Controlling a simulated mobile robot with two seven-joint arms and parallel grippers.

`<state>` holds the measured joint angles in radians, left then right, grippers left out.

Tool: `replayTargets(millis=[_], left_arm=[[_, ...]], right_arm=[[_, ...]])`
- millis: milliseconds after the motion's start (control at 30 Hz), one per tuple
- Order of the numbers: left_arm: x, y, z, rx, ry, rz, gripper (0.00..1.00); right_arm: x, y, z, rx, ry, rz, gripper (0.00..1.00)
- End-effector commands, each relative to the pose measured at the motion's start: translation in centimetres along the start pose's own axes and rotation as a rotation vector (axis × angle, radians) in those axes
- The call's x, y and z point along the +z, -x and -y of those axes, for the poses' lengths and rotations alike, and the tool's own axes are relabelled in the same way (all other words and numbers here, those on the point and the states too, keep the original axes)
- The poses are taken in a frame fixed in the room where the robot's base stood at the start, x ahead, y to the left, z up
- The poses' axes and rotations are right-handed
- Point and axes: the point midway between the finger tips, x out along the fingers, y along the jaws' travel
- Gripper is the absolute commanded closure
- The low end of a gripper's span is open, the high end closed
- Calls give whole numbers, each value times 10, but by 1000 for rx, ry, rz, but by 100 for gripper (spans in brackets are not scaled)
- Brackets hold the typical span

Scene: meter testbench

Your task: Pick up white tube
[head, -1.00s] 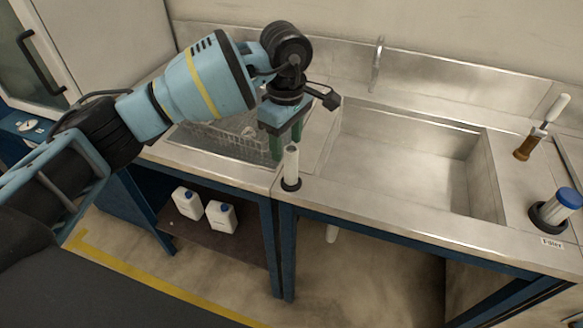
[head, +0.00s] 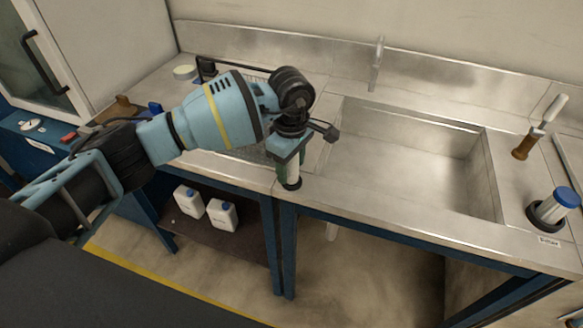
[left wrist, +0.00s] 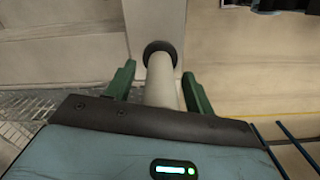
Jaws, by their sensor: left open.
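The white tube (head: 293,174) stands upright in a black round base near the front edge of the steel counter, left of the sink. My left gripper (head: 286,171) is over it, with its green fingers pointing down. In the left wrist view the white tube (left wrist: 161,82) lies between the two green fingers (left wrist: 158,88), with a gap on both sides. The left gripper is open. In the head view the gripper hides the upper part of the tube. My right gripper is not in view.
White jugs (head: 222,214) sit on the shelf below. A wire basket lies behind my left arm.

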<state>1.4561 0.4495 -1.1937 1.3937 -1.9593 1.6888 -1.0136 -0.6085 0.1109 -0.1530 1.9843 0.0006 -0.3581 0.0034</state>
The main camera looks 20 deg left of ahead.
Motion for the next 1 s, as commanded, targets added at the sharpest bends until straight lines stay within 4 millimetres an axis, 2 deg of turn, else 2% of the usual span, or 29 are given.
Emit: replayTargets(millis=[100, 500, 800, 1000], left_arm=[[0, 0, 0, 0, 0, 0, 48], [0, 1, 0, 0, 0, 0, 98], [0, 3, 0, 1, 0, 0, 98], [0, 18, -1, 2, 0, -1, 98]], right_arm=[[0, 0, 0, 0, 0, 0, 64], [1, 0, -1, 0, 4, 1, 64], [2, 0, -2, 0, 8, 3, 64], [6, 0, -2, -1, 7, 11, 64]])
